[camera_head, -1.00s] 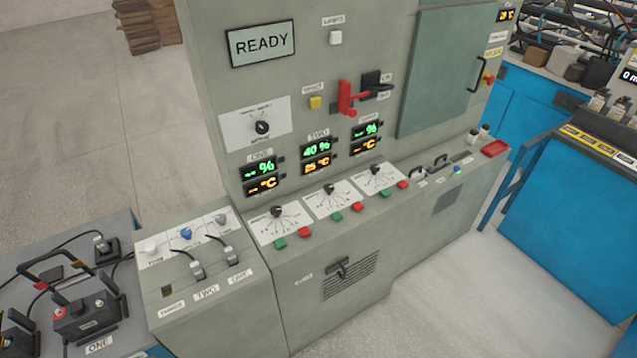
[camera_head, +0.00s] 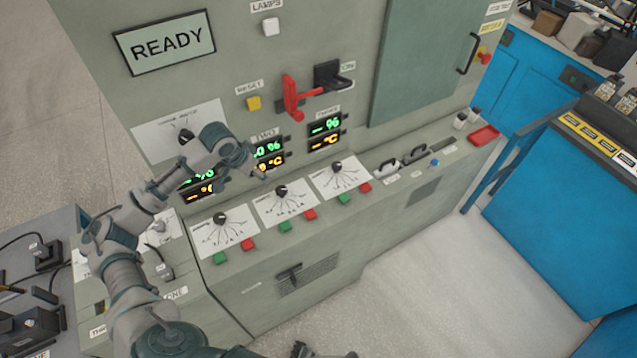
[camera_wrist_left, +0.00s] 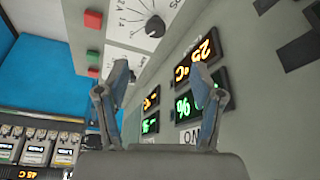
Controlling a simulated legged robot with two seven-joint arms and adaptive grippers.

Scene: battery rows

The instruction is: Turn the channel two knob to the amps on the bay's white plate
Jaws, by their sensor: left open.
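Three black knobs sit on white dial plates along the sloping bench of the grey cabinet. The middle knob (camera_head: 281,191), below the display labelled TWO, is the channel two knob; its plate (camera_head: 293,207) carries fanned lines and small marks. My left gripper (camera_head: 263,176) is in front of the channel two display (camera_head: 268,153), above and left of that knob, touching nothing visible. In the left wrist view its fingers (camera_wrist_left: 165,88) are spread and empty. A knob (camera_wrist_left: 155,26) shows beyond them; I cannot tell which channel it is. No right gripper can be made out.
A white plate (camera_head: 150,139) with another knob is partly hidden behind my left arm. Green and red buttons line the bench front, including a green one (camera_head: 285,227). A red lever (camera_head: 293,98) juts out above. A blue cabinet (camera_head: 560,225) stands at right.

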